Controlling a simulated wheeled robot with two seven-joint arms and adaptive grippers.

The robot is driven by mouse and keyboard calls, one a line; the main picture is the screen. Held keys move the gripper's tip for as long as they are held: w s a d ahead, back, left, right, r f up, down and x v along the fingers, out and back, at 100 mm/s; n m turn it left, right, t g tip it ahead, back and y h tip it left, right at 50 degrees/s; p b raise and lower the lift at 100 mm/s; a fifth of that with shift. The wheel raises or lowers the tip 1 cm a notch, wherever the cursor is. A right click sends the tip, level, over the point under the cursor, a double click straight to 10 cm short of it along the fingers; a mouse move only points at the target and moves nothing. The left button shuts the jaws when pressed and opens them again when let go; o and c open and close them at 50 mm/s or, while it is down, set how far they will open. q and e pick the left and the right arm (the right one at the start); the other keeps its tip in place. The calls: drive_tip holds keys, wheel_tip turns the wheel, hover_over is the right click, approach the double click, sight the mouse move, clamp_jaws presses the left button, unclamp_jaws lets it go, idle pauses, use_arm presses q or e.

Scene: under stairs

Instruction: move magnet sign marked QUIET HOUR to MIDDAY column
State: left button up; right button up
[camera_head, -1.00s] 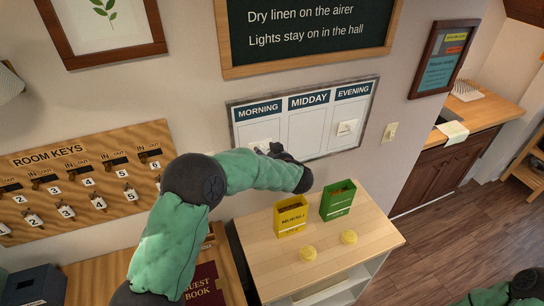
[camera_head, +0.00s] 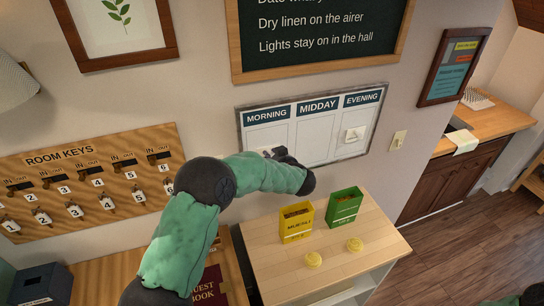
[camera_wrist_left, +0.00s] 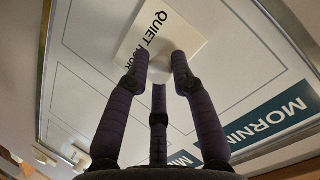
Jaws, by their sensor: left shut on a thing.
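The white QUIET HOUR magnet sign (camera_wrist_left: 146,32) lies against the board in the left wrist view, with my left gripper's fingers (camera_wrist_left: 160,65) shut on it and covering part of its lettering. In the head view my left gripper (camera_head: 277,153) is at the lower part of the MORNING column and mostly hides the sign (camera_head: 264,150). The wall board (camera_head: 311,140) has MORNING, MIDDAY and EVENING columns. The MIDDAY column (camera_head: 318,130) shows no sign. My right gripper is not visible.
Another white sign (camera_head: 355,134) is in the EVENING column. A key rack (camera_head: 80,185) is at left.

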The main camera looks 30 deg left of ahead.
use_arm(q)
clamp_jaws()
drive_tip(key=shift+d, duration=0.1)
drive_tip(key=shift+s+d+p, duration=1.1)
drive_tip(key=shift+s+d, duration=0.5)
drive_tip(key=shift+d, duration=0.2)
drive_tip(key=shift+o, duration=0.6)
unclamp_jaws()
clamp_jaws()
